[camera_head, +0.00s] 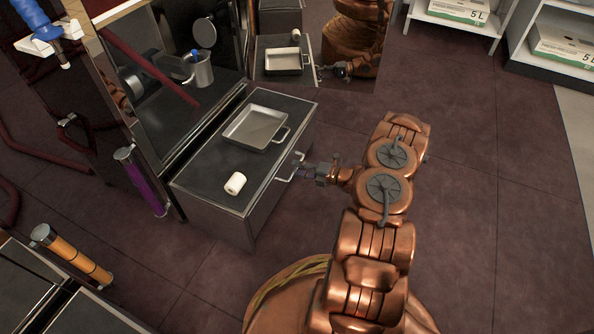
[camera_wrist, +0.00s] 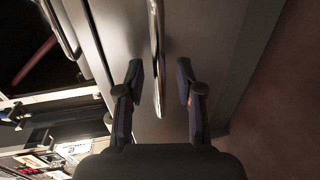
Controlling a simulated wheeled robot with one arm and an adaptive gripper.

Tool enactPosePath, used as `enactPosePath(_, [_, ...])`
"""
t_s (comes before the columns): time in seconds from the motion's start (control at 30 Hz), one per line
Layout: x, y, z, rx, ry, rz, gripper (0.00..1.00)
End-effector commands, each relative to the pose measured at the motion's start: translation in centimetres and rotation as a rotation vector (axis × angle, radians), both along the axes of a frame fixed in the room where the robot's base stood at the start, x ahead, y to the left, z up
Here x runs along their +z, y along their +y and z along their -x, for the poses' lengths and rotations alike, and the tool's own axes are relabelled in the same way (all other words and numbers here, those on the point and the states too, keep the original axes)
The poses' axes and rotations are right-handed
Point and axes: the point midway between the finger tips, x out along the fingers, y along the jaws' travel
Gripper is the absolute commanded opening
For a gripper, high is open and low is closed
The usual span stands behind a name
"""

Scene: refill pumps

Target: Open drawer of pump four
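A low grey drawer unit (camera_head: 205,190) with a dark top stands left of centre in the head view. Its front faces right and carries a metal bar handle (camera_head: 291,170). In the wrist view my gripper (camera_wrist: 160,84) is open, with one dark finger on each side of the handle (camera_wrist: 157,50). Gaps show between the handle and both fingers. The drawer front (camera_wrist: 205,45) fills the area behind the handle. I see no number marking on the unit.
A metal tray (camera_head: 250,128) and a white roll (camera_head: 235,183) rest on the unit's top. A mirror-like panel stands behind it. An orange cylinder (camera_head: 75,255) and a purple one (camera_head: 142,180) are at left. White shelves with boxes stand at upper right. Floor at right is clear.

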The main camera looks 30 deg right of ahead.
Motion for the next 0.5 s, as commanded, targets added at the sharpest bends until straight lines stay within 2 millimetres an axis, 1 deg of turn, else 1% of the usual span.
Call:
enactPosePath(0.17, [-0.25, 0.59, -0.88, 0.001, 0.000, 0.001, 0.36])
enactPosePath(0.43, [-0.19, 0.62, -1.00, 0.000, 0.000, 0.000, 0.36])
enactPosePath(0.47, [-0.19, 0.62, -1.00, 0.000, 0.000, 0.000, 0.34])
enactPosePath(0.5, [-0.19, 0.61, -0.99, 0.000, 0.000, 0.000, 0.30])
